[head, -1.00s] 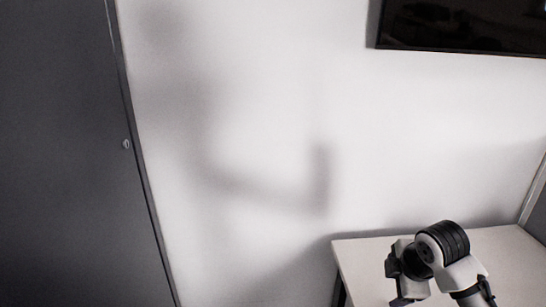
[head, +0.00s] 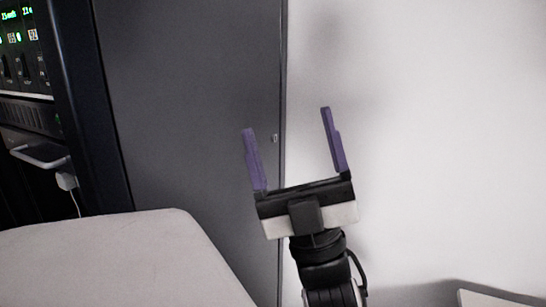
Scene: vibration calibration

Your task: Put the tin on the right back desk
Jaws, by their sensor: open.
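My gripper (head: 287,122) is raised in the middle of the head view, its two purple fingers spread wide and pointing up. It is open and nothing is between the fingers. No tin shows in this view. A corner of a white desk (head: 492,299) shows at the bottom right edge; I cannot tell whether it is the right back desk. The bare part of it that I see is very small.
A pale rounded tabletop (head: 110,262) fills the lower left. A rack with green displays (head: 22,60) stands at the left edge. A tall dark grey cabinet (head: 195,100) stands behind, and a white wall (head: 440,130) is on the right.

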